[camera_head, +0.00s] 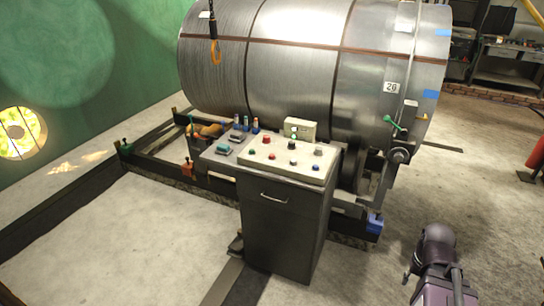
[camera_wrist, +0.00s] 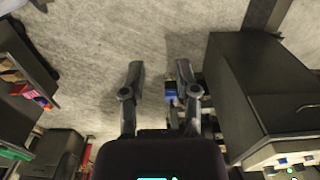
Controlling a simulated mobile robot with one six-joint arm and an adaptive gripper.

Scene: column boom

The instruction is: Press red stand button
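The control stand (camera_head: 280,225) is a dark cabinet with a drawer handle and a light sloped panel (camera_head: 310,172) on top. A larger red button (camera_head: 266,140) sits at the panel's back left and a smaller red one (camera_head: 271,155) nearer its front. In the wrist view, the stand's dark side (camera_wrist: 262,85) is at right, and a strip of its panel shows at the lower right corner; no red button can be made out there. My gripper (camera_wrist: 159,72) is open and empty, its fingers apart above the floor, clear of the stand. My arm shows at the head view's lower right.
A large metal drum (camera_head: 310,60) on a frame stands behind the panel. A hook (camera_head: 214,52) hangs in front of it. A small side panel (camera_head: 225,147) adjoins the stand's left. Other panel buttons are black and green. Open floor (camera_head: 445,185) lies right of the stand.

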